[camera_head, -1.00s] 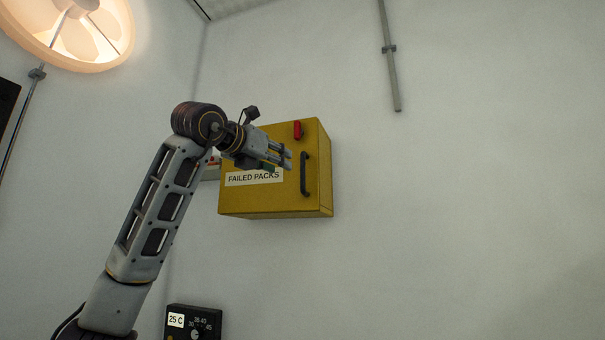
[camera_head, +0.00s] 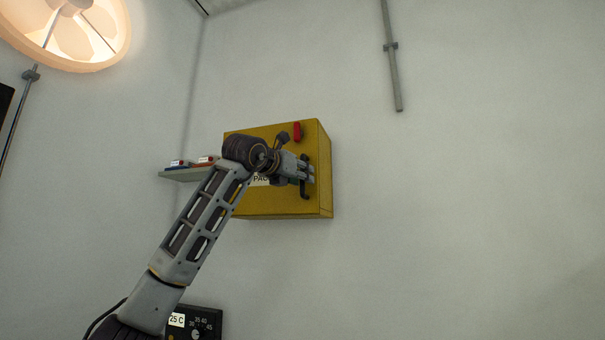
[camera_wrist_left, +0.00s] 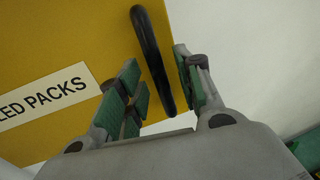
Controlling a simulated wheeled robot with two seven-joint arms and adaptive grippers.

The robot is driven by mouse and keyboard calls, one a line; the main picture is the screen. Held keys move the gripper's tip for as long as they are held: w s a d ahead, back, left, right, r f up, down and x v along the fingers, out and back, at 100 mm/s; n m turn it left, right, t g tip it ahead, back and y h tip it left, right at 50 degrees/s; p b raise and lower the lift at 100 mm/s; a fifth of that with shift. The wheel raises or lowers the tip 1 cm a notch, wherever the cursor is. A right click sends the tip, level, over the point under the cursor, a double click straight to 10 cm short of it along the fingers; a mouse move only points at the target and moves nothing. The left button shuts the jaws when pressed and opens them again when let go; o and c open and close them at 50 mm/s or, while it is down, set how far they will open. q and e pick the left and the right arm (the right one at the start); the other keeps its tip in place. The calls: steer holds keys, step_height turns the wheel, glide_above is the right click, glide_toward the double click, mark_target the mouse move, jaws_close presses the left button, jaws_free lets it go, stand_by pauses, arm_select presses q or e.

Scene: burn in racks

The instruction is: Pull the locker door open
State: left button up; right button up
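The yellow locker (camera_head: 280,205) hangs on the wall, its door shut, with a red piece (camera_head: 297,131) near the top right of its front. A black handle (camera_head: 305,190) stands upright on the right side of the door; it also shows in the left wrist view (camera_wrist_left: 152,55). My left gripper (camera_head: 309,176) is at the handle. In the left wrist view my left gripper (camera_wrist_left: 163,88) is open, with the lower part of the handle between its green-padded fingers. The FAILED PACKS label (camera_wrist_left: 45,96) is partly hidden by my arm in the head view. My right gripper is not in view.
A small shelf (camera_head: 184,176) with packs sits left of the locker. A dark control box (camera_head: 205,322) is low on the left. A lamp (camera_head: 75,35) hangs at upper left. The wall right of the locker is clear below a pipe (camera_head: 391,60).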

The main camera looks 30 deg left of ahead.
arm_select(q)
steer(key=shift+w, duration=0.7)
jaws_close()
